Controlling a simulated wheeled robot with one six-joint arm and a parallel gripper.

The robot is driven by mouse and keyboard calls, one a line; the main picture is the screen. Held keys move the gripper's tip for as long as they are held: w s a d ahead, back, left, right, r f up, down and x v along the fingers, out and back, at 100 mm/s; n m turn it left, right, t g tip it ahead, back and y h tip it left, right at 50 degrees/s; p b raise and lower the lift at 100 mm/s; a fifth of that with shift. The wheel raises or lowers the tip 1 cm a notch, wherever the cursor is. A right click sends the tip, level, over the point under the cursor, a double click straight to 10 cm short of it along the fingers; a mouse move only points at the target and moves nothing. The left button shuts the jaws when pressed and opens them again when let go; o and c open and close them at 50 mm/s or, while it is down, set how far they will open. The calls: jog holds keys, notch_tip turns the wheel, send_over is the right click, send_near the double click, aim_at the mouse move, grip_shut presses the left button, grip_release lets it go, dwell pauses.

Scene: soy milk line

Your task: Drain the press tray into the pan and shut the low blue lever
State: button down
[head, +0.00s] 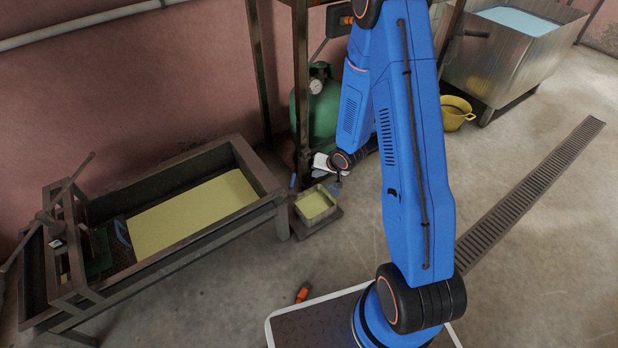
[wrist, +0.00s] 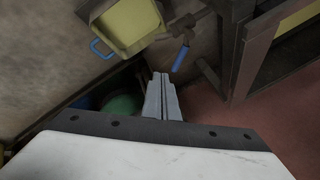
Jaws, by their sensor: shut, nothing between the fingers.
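The press tray (head: 160,258) is a dark rectangular trough on legs at the left in the head view, with a flat pale yellow surface inside. The small square pan (head: 318,216) stands low beside its right end and holds yellow contents. In the wrist view the pan (wrist: 152,38) is at upper left, with a blue loop handle. The low blue lever (head: 292,181) shows at the tray's right end. In the wrist view the lever (wrist: 180,59) sits crosswise to a dark pipe. My gripper (wrist: 162,97) is shut and empty, just left of the lever, apart from it in the picture.
A green gas cylinder (head: 322,118) stands behind the pan, by dark frame posts (head: 300,70). A yellow pot (head: 456,112) and a large metal vat (head: 505,60) are at upper right. An orange-handled tool (head: 303,291) lies near my base. The floor around the drain grate (head: 530,190) is clear.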

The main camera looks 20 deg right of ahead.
aim_at(294, 178)
jog(key=x, duration=0.3)
jog(key=a+x, duration=0.1)
jog(key=x, duration=0.6)
jog(key=shift+w+a, duration=0.25)
jog(key=shift+a, duration=0.2)
jog(key=shift+w+a+f, duration=0.15)
jog(key=shift+w+a, duration=0.25)
jog(key=shift+a, duration=0.35)
jog(key=shift+w+a+n+y, duration=0.25)
jog(key=shift+w+n+y, duration=0.15)
jog(key=shift+n, duration=0.3)
jog(key=shift+w+a+n+g+y, duration=0.4)
jog(key=shift+n+g, duration=0.1)
jog(key=shift+n, duration=0.4)
jog(key=shift+w+a, duration=0.35)
jog(key=shift+a, duration=0.35)
jog(key=shift+w+a, duration=0.3)
jog(key=shift+a, duration=0.55)
